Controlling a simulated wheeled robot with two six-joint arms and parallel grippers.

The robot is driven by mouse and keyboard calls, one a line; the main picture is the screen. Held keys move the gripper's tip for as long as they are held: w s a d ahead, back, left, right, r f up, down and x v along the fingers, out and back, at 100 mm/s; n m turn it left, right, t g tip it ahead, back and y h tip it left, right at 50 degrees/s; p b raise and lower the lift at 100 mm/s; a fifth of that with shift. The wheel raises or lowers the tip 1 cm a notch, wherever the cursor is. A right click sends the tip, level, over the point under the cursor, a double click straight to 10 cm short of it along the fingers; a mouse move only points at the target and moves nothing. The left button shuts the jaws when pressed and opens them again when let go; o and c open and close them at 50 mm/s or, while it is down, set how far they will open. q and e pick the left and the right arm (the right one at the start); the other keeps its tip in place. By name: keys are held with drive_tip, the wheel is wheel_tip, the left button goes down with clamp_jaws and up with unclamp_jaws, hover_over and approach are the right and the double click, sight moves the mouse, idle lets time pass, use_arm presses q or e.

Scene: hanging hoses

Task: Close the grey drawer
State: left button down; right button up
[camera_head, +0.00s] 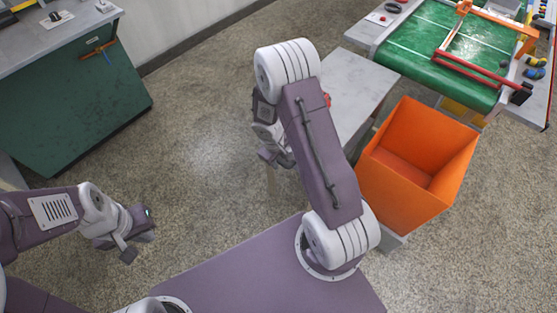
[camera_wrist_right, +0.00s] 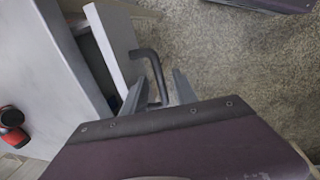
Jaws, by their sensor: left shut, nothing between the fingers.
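The grey drawer (camera_wrist_right: 112,45) shows in the right wrist view as a light grey front panel standing out from its grey cabinet (camera_wrist_right: 45,70), with a dark gap between them. A dark bent handle (camera_wrist_right: 155,70) sticks out from the front. My right gripper (camera_wrist_right: 157,92) is open, with its two fingers on either side of the handle; I cannot tell whether they touch it. In the head view my right gripper (camera_head: 270,150) is beside the grey cabinet (camera_head: 355,85), and my arm hides most of the drawer. My left gripper (camera_head: 140,240) is shut and empty, over the floor at lower left.
An orange bin (camera_head: 405,165) stands right of the cabinet. A red and black object (camera_wrist_right: 12,125) lies on the cabinet top. A green conveyor table (camera_head: 440,55) is at the upper right, and a green workbench (camera_head: 75,95) at the upper left. Floor between is clear.

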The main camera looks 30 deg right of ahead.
clamp_jaws()
drive_tip(key=shift+d+r, duration=0.1)
idle(1.2)
